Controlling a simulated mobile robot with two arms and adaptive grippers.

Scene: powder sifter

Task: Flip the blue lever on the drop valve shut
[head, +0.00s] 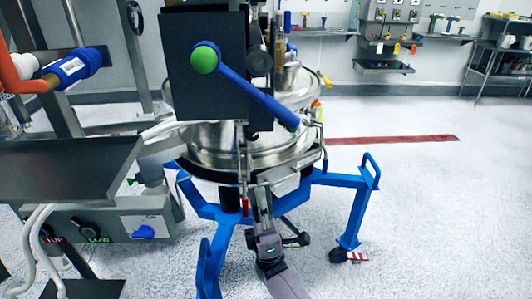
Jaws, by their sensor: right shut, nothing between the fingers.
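A long blue lever (252,92) runs diagonally across a dark upright box (180,65) above the sifter. Its green round end (204,60) is at the upper left, and its other end is at the lower right. My right gripper (261,192) reaches up from the bottom of the head view. It is shut and empty, below the lever and apart from it, in front of the sifter's lower rim. My left gripper is not in view.
The round steel sifter (215,150) stands on a blue frame (350,183) with spread legs. A dark tray (65,168) and a control box (105,222) are at left. A blue-handled pipe fitting (72,68) is at upper left. The floor at right is mostly clear.

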